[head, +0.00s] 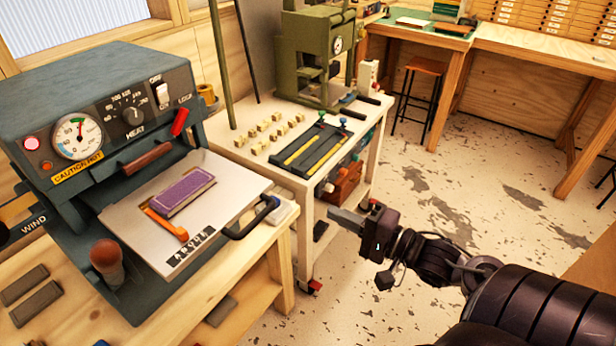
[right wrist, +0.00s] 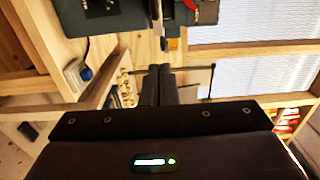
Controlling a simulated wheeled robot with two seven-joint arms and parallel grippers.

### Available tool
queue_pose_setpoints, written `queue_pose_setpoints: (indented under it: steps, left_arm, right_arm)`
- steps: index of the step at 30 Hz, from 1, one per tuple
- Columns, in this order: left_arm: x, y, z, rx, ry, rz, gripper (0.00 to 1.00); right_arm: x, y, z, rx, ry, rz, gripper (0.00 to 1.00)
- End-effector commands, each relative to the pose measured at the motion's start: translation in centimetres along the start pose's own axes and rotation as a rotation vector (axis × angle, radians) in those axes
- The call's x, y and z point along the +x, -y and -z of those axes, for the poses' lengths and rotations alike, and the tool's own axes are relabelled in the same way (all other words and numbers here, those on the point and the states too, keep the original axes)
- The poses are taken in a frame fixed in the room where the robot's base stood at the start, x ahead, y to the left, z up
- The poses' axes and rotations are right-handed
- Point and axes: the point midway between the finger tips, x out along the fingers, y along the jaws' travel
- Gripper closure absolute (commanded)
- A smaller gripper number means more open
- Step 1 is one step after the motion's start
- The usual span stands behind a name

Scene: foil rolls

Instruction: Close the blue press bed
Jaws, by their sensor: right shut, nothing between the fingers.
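The blue press (head: 60,110) stands on the wooden bench at the left, with a gauge, a heat knob and a red lever on its front. Its bed (head: 225,179) is a pale plate that sticks out of the front, with a black handle (head: 254,218) at its right edge. A purple block (head: 187,190) and an orange strip (head: 166,224) lie on the bed. My right gripper (head: 335,217) is shut and empty, to the right of the handle and apart from it. Its closed fingers also show in the right wrist view (right wrist: 160,85). My left gripper is out of view.
A white cart (head: 305,215) behind the bench carries a green press (head: 315,50), several small pale blocks and a dark tray with yellow strips (head: 311,149). A wooden-knobbed lever (head: 106,256) stands at the bed's front left. Open floor lies at the right.

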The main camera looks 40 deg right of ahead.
Motion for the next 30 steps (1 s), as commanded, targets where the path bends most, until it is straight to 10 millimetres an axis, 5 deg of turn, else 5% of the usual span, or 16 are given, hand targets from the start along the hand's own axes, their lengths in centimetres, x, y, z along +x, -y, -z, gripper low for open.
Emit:
queue_pose_setpoints:
  steps: [18, 30]
  left_arm:
    - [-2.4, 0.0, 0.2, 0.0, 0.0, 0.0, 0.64]
    - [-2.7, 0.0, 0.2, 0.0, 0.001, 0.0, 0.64]
  right_arm:
    - [11.6, 0.2, 0.0, 0.0, 0.0, 0.002, 1.0]
    - [13.4, -0.1, 0.1, -0.003, -0.002, 0.0, 1.0]
